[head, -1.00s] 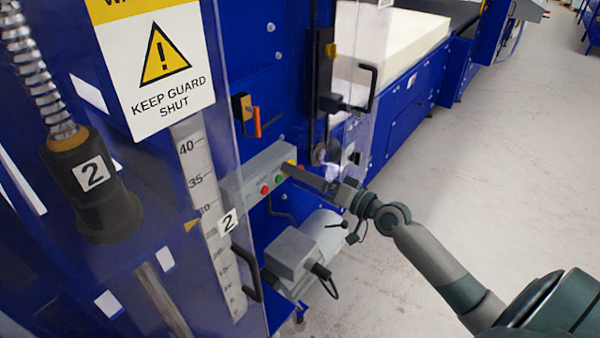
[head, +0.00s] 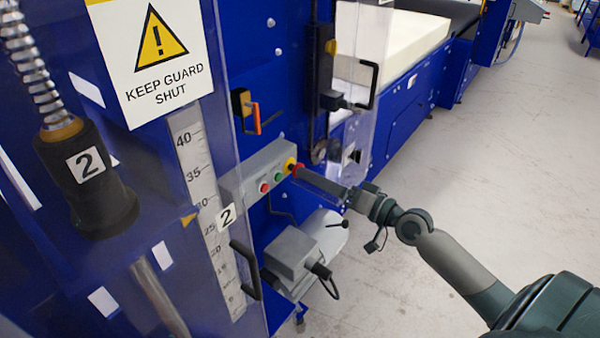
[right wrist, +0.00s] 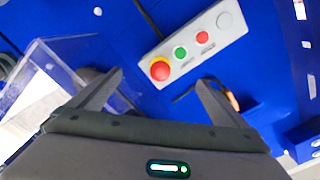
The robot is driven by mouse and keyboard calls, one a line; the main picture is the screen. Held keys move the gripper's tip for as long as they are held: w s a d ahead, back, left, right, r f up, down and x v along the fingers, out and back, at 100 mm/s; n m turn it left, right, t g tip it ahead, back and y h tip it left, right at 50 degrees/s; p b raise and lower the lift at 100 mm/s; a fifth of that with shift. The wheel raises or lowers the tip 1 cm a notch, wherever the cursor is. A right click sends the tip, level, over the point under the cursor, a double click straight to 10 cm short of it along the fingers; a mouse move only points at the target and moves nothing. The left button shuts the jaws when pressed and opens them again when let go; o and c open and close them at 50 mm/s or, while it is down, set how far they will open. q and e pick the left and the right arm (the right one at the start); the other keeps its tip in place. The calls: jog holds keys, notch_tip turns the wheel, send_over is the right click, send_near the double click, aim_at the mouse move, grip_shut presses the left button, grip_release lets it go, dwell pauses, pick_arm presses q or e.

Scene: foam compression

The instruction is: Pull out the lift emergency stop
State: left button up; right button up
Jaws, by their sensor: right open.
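The lift emergency stop is a red mushroom button (right wrist: 160,69) on a yellow collar, at one end of a grey control box (right wrist: 184,64). In the head view the red button (head: 298,169) shows at the right end of the box, by the fingertips. My right gripper (right wrist: 160,78) is open in the right wrist view. The button lies ahead, between its two spread fingers, and I cannot tell whether either finger touches it. In the head view the right gripper (head: 305,173) comes in from the right. My left gripper is not in view.
Green (right wrist: 180,53) and red (right wrist: 203,39) buttons sit beside the stop on the box. A clear guard (head: 352,100) with a black handle stands just behind the gripper. A grey motor (head: 300,250) sits below the box. The floor at right is clear.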

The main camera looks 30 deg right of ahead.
jog(key=shift+b+v, duration=0.45)
jog(key=shift+v, duration=0.8)
